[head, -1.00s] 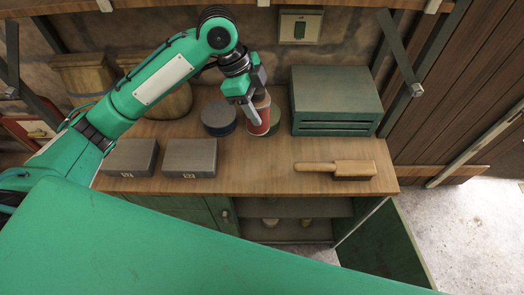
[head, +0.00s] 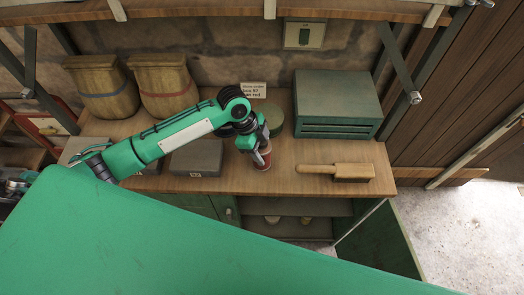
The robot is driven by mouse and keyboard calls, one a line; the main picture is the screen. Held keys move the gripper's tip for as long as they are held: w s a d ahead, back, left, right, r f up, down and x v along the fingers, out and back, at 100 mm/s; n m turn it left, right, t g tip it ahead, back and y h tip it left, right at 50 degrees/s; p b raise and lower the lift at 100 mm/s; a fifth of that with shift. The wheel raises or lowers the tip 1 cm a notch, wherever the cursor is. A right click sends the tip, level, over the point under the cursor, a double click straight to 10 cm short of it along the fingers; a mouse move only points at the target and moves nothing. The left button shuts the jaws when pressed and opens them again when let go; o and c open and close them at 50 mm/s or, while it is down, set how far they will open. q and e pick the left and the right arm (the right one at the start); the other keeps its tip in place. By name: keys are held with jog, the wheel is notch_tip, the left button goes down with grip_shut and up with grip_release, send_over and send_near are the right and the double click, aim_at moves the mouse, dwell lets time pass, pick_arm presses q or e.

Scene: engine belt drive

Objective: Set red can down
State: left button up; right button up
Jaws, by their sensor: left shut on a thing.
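The red can (head: 263,158) is in the head view, over the front middle of the wooden workbench (head: 228,183). My left gripper (head: 257,143) is shut on its upper part from above. The can looks roughly upright. I cannot tell whether its base touches the bench top or hangs just above it. My left arm and gripper hide part of the can and the surface behind it. My right gripper is not in view.
A wooden brush (head: 335,170) lies right of the can. A green box (head: 337,103) and a round green object (head: 272,118) stand behind, near a small written card (head: 254,91). Grey blocks (head: 197,158) lie left. A cabinet door hangs open below.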

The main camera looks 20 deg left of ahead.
pick_arm(q)
notch_tip(320, 180, down, 2)
jog(key=shift+f, duration=0.1)
jog(key=shift+f, duration=0.2)
jog(key=o, duration=1.2)
jog(key=shift+o, duration=0.2)
jog(key=shift+r, duration=0.1)
jog(key=b+v, duration=0.2)
jog(key=v, duration=1)
jog(key=shift+b, duration=0.4)
